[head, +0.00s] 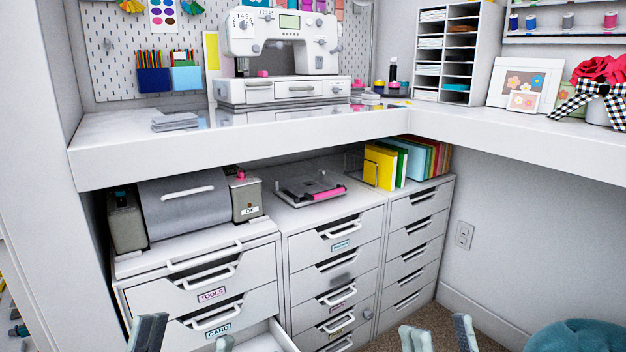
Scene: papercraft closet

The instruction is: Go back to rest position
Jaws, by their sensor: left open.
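My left gripper (187,336) shows at the bottom edge of the head view, in front of the left drawer cabinet. Its two grey fingertips stand apart with nothing seen between them. My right gripper (440,335) shows at the bottom edge, right of the middle cabinet and over the carpet. Its fingertips are apart too, with nothing seen between them. The rest of both grippers and both arms are cut off below the frame.
A drawer (272,338) low in the left cabinet (200,276) is pulled out, close to my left gripper. A white corner desk (240,145) carrying a sewing machine (285,42) overhangs the cabinets. A teal pouf (573,337) sits at the lower right.

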